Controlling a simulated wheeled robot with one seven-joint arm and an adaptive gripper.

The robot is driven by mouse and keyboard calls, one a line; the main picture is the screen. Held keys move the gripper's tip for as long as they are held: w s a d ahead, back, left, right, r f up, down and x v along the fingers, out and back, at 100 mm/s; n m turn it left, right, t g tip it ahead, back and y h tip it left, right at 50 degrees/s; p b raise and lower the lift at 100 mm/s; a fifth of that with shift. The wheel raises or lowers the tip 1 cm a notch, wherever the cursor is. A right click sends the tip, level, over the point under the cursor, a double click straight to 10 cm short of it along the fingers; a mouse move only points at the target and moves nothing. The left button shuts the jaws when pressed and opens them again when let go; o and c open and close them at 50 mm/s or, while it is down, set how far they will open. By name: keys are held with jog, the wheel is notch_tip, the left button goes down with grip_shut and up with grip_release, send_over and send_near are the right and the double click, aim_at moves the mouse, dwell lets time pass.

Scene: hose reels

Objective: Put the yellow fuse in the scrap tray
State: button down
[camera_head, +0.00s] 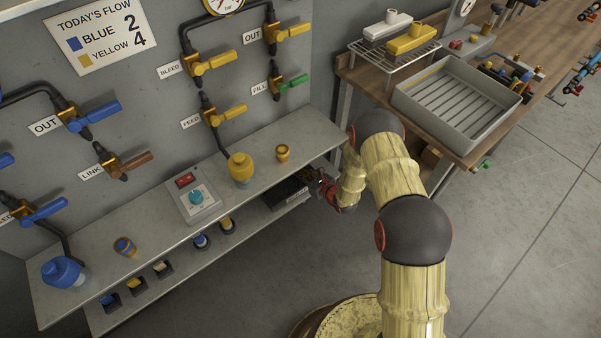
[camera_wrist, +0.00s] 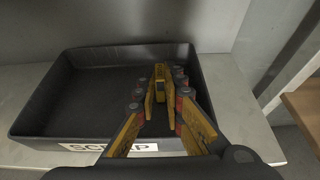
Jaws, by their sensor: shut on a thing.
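The scrap tray (camera_wrist: 85,95) is a dark, shallow box with a white label reading SCRAP on its front wall. It stands on the lower shelf, and part of it shows in the head view (camera_head: 286,194). My gripper (camera_wrist: 160,92) reaches over the right part of the tray. Its yellow-padded fingers are shut on a small yellow piece with dark parts, the yellow fuse (camera_wrist: 160,72), at the fingertips. The fuse's height above the tray floor is hard to tell. In the head view my gripper (camera_head: 322,184) is small and partly hidden beside the upper shelf's end.
The upper shelf (camera_head: 140,215) hangs close over the tray and carries a control box (camera_head: 194,198) and yellow and blue caps. Several holders with fuses line the lower shelf to the left. A workbench (camera_head: 375,85) with a grey bin (camera_head: 455,140) stands to the right.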

jog(key=c, duration=1.9)
grip_release()
jog(key=shift+f, duration=0.1)
jog(key=shift+r, duration=0.25)
jog(key=p+v, duration=0.4)
jog(key=v, duration=0.8)
jog(key=shift+f, duration=0.15)
